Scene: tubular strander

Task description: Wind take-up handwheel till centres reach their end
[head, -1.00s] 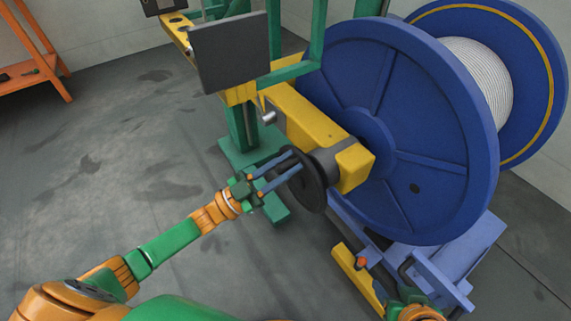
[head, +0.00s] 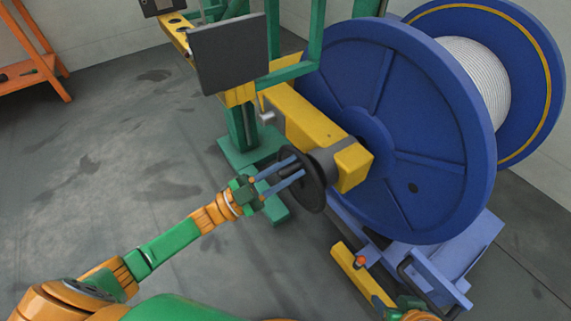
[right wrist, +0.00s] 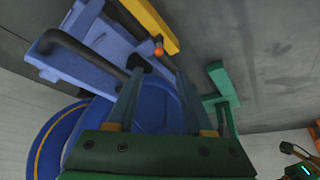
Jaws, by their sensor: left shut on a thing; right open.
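The take-up handwheel (head: 312,193) is a dark disc on a grey hub at the end of the yellow arm (head: 316,124), beside the big blue reel (head: 395,150). My left gripper (head: 296,167) reaches it from the left, its blue fingers shut at the wheel's near face. The exact part gripped is too small to make out. The reel's centres are hidden behind its flange and the yellow arm. My right gripper (right wrist: 157,92) is open and empty in the right wrist view, with the blue reel and frame behind its fingers.
A small grey knob (head: 267,118) sticks out from the yellow arm. A dark panel (head: 230,53) hangs above on the green frame (head: 240,135). A blue base (head: 440,265) with a black handle and a yellow bar (head: 350,265) lie low right.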

